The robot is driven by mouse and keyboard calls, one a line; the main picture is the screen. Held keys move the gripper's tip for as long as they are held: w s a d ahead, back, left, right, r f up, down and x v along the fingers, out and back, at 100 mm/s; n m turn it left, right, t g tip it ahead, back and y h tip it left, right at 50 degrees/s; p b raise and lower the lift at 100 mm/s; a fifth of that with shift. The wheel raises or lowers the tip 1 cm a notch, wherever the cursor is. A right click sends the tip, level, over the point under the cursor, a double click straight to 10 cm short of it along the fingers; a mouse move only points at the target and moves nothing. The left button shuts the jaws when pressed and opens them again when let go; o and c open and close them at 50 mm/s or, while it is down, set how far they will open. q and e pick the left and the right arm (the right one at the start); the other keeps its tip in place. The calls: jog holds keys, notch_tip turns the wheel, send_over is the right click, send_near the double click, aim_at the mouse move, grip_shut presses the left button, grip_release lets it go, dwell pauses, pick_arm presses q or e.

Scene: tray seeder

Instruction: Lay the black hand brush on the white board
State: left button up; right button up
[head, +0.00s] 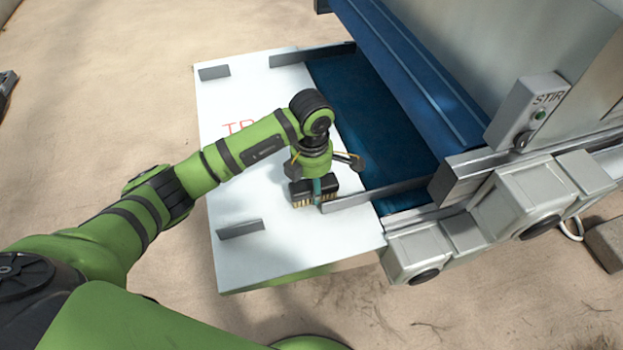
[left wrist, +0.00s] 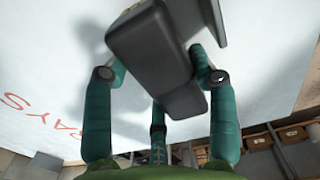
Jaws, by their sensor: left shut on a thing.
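The white board (head: 225,130) is a pale panel with red lettering, attached to the front of a blue and grey machine. My left gripper (head: 318,188) is above the board's right part, near the blue belt. It is shut on the black hand brush (head: 300,190), whose pale bristles point down. In the left wrist view the dark brush body (left wrist: 150,50) sits between the teal fingers (left wrist: 160,78), with the white board (left wrist: 60,60) behind it. I cannot tell whether the bristles touch the board. My right gripper is not in view.
Grey metal guides stand on the board, at the back left (head: 214,72), front left (head: 240,229) and beside the brush (head: 370,195). A blue belt (head: 360,110) lies to the right. A grey box marked STIR (head: 530,108) is on the machine. The board's left middle is clear.

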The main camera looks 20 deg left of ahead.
pick_arm(q)
jog(key=shift+f, duration=0.2)
jog(key=o, duration=1)
jog(key=shift+r, duration=0.15)
notch_tip(320, 180, up, 11)
jog(key=shift+w+r+b, duration=0.1)
jog(key=shift+b, duration=1.15)
jog(key=shift+r, duration=0.4)
